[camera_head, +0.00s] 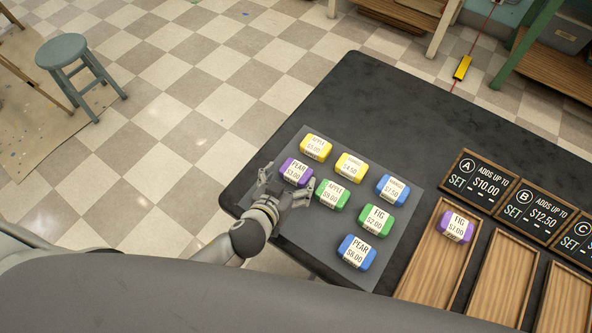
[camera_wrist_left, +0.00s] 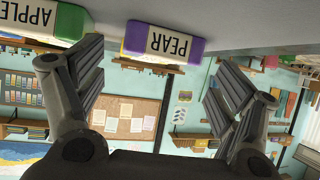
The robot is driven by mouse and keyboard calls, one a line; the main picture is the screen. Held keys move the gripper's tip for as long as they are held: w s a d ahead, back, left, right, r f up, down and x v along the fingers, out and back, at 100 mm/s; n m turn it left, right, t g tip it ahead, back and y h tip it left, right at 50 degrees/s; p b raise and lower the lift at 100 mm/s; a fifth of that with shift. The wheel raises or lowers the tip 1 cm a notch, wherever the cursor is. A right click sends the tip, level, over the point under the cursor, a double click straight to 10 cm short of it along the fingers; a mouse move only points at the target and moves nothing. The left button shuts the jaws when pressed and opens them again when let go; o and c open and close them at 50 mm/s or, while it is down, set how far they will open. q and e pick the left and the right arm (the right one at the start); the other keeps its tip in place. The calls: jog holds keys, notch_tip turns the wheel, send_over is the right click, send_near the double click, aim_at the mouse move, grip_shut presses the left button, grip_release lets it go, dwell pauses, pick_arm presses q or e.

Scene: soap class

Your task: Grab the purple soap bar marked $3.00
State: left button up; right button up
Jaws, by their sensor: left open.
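A purple soap bar (camera_head: 296,172) with a white label reading PEAR $3.00 lies on the grey mat (camera_head: 393,271), near its left edge. My left gripper (camera_head: 288,188) is open just in front of this bar, with its fingers to either side. In the left wrist view the purple bar (camera_wrist_left: 166,43) shows upside down at the top, between and beyond the open fingers (camera_wrist_left: 158,85). No contact is visible. Another purple bar (camera_head: 455,226), labelled FIG, lies in the wooden tray under sign A. My right gripper is not in view.
A green APPLE bar (camera_head: 332,194) lies close to the right of my left gripper. Yellow bars (camera_head: 315,148) (camera_head: 351,167), blue bars (camera_head: 392,190) (camera_head: 356,252) and another green bar (camera_head: 376,220) share the mat. Wooden trays (camera_head: 503,281) and price signs (camera_head: 483,179) stand at right.

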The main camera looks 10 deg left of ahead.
aim_at(296, 171)
pick_arm(q)
jog(key=shift+x, duration=1.8)
jog(key=shift+r, duration=0.1)
jog(key=c, duration=0.9)
